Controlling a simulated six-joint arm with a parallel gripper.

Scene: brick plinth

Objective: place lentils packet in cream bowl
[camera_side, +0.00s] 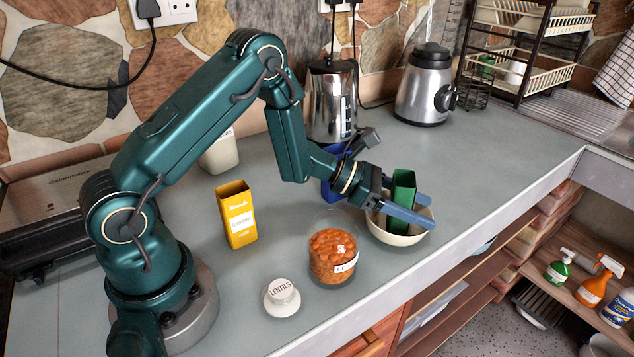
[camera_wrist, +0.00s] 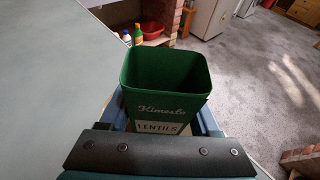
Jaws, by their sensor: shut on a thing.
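The green lentils packet (camera_side: 402,187) is upright between the blue fingers of my gripper (camera_side: 424,210), which is shut on it. In the wrist view the packet (camera_wrist: 165,88) shows an open top and a "LENTILS" label. The cream bowl (camera_side: 404,239) stands near the counter's front edge. In the side view the packet's lower part appears within the bowl's rim. The fingers cross over the bowl and hide part of it. I cannot tell whether the packet touches the bowl's bottom.
A jar of orange lentils (camera_side: 333,258), a white lid (camera_side: 281,298) and a yellow packet (camera_side: 237,216) stand left of the bowl. A blue object (camera_side: 331,186) is partly hidden behind my wrist. A kettle (camera_side: 333,100) and blender (camera_side: 423,90) stand behind. The counter to the right is clear.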

